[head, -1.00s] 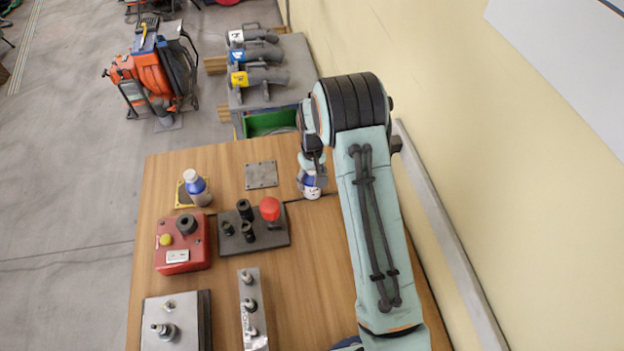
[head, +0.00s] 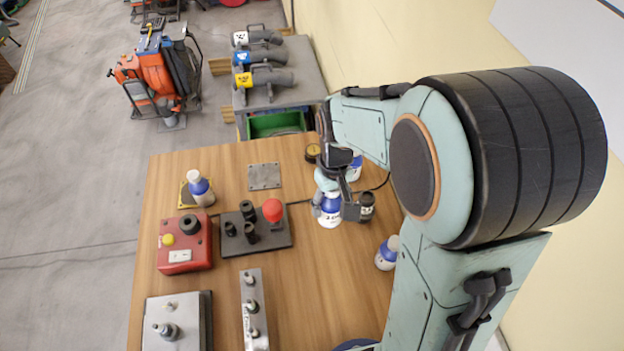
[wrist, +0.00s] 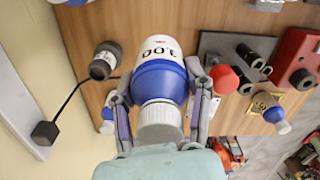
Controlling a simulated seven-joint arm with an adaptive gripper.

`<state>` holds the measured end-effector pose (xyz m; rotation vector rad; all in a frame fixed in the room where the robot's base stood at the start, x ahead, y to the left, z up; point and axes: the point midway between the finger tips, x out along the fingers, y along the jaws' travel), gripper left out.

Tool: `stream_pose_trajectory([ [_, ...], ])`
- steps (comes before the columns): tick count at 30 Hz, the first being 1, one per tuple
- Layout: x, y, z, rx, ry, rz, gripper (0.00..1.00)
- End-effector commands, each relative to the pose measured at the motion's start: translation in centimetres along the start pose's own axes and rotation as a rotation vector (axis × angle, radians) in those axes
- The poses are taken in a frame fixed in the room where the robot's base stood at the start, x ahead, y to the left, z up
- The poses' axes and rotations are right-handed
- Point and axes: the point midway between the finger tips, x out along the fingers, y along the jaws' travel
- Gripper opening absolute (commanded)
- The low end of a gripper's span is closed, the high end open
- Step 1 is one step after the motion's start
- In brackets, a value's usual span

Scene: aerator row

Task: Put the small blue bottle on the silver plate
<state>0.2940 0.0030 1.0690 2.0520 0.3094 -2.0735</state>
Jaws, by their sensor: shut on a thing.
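My gripper (head: 332,190) is shut on a blue and white bottle (head: 330,208) with a pale cap. The silver plate (head: 264,176), a flat grey square with dark corner screws, lies bare at the table's far side. Similar blue bottles stand on a yellow-edged pad (head: 199,188) at left, behind my gripper (head: 355,167), and at right (head: 386,252), partly hidden by my arm.
A black base with knobs and a red ball knob (head: 272,210) stands in front of the plate. A red control box (head: 185,245) is at left. A dark cylinder (head: 366,206) stands right of the held bottle. A pale wall (head: 420,40) borders the right side.

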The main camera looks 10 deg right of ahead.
Motion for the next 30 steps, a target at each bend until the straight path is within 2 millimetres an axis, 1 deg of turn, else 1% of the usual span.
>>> stream_pose_trajectory([
  [2,-0.9,0.0,-1.0,-0.033,0.014,0.003,0.10],
  [3,-1.2,-0.3,-1.9,-0.064,0.019,0.005,0.10],
  [6,-1.6,-1.9,-4.5,-0.159,0.025,0.006,0.10],
  [10,-1.5,-4.8,-6.9,-0.265,0.026,0.007,0.10],
  [12,-1.0,-6.0,-7.5,-0.299,0.022,0.006,0.10],
  [14,-0.5,-6.5,-7.9,-0.316,0.011,0.005,0.10],
  [17,0.3,-6.8,-9.4,-0.324,0.010,0.004,0.10],
  [26,2.9,-6.4,-15.4,-0.321,0.011,0.004,0.10],
  [28,3.9,-6.4,-16.9,-0.321,0.008,0.004,0.10],
  [30,5.5,-6.3,-18.0,-0.321,0.007,0.004,0.10],
])
